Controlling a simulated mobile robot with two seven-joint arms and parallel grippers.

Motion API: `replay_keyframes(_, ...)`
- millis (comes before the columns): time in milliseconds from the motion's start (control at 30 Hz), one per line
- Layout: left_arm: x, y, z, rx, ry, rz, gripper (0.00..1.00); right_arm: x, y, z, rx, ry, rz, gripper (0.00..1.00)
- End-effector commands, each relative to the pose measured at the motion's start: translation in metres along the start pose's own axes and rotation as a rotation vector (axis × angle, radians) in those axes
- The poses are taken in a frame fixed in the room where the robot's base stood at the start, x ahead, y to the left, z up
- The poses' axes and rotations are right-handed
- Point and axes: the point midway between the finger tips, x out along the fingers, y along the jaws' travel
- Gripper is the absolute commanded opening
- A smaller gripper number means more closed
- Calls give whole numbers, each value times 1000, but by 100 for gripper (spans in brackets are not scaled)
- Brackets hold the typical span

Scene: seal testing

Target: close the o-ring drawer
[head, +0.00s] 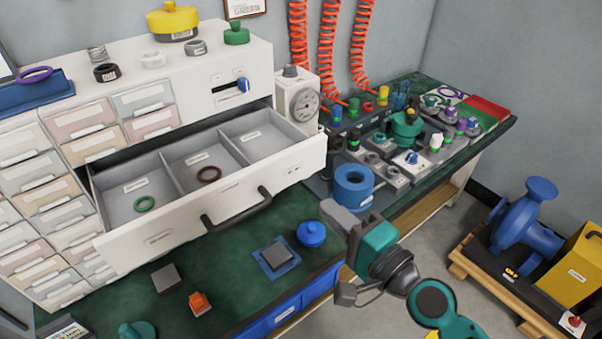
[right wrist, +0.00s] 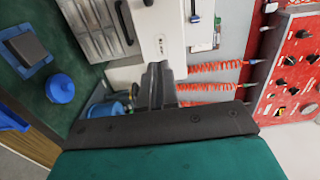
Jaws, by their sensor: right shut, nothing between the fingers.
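The o-ring drawer (head: 222,207) is pulled well out of the white cabinet (head: 215,68) in the head view. Its left compartment holds a green o-ring (head: 145,203) and its middle one a dark red o-ring (head: 209,174); the right one looks empty. A dark handle (head: 237,210) is on its front. The drawer also shows at the top left of the right wrist view (right wrist: 88,30). My right gripper (head: 335,213) is shut and empty, in front of the drawer and right of its handle, apart from it. Its fingers show in the right wrist view (right wrist: 157,75). My left gripper is not in view.
A dial gauge (head: 302,104) stands beside the drawer's right end. A blue ring-shaped part (head: 354,187) and a blue knobbed lid (head: 311,233) are near my right gripper. A grey block on a blue plate (head: 277,258) and an orange part (head: 199,302) lie on the green bench in front.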

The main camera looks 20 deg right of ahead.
Motion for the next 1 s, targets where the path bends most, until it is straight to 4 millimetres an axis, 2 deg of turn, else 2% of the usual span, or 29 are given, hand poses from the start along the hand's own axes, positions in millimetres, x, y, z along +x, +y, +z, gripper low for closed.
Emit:
replay_keyframes(33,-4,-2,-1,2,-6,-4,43,11,-5,0,4,1,-4,0)
replay_keyframes(300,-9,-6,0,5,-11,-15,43,60,-4,1,3,0,-3,0)
replay_keyframes(500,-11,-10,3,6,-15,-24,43,86,-1,1,-1,-1,-1,0)
replay_keyframes(700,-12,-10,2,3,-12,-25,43,96,0,1,-1,-1,1,0)
replay_keyframes(1000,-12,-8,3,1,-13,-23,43,96,0,1,-1,-2,1,0)
